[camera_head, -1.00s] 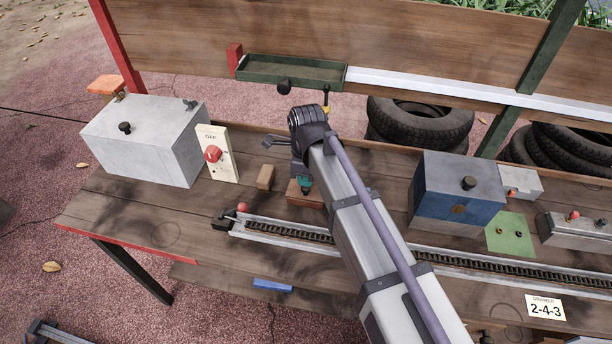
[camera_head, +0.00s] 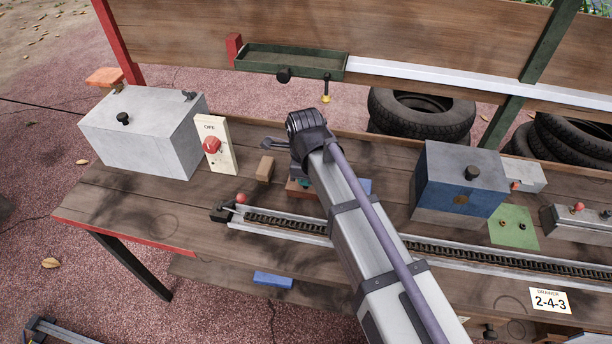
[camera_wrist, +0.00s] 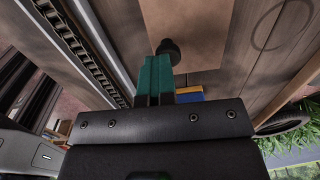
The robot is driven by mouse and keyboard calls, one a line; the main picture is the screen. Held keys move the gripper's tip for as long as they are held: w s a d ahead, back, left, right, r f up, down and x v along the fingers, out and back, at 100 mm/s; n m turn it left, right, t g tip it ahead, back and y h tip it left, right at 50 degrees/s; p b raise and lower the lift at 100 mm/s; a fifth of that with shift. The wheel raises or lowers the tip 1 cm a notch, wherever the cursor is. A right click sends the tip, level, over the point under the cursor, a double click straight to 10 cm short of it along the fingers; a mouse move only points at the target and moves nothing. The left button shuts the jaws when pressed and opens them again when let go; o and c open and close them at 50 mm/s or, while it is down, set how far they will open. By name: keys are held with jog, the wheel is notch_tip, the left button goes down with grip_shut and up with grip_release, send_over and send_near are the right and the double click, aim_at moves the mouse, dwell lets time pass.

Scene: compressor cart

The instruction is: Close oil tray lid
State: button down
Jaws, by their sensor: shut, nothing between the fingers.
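My gripper (camera_wrist: 155,80) has teal fingers that are shut and empty in the wrist view. Their tips are close to a black knob (camera_wrist: 168,48) on a flat tan-brown panel (camera_wrist: 185,20), which may be the oil tray lid. I cannot tell whether they touch the knob. In the head view my gripper (camera_head: 304,183) points down over a small reddish-brown box (camera_head: 296,193) on the bench. My arm and wrist hide most of that box, so its lid position is unclear.
A wooden block (camera_head: 265,169) and an OFF switch panel (camera_head: 216,146) stand to the left. A chain rail (camera_head: 290,228) runs in front. A blue box (camera_head: 458,180) stands right. A green tray (camera_head: 290,64) is mounted behind. The bench's left front is clear.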

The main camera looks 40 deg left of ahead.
jog(key=shift+r+p, duration=0.3)
jog(key=shift+p, duration=0.2)
notch_tip(320, 180, up, 14)
jog(key=p, duration=1.3)
jog(key=shift+f+p, duration=0.25)
jog(key=shift+p, duration=0.1)
jog(key=shift+s, duration=0.1)
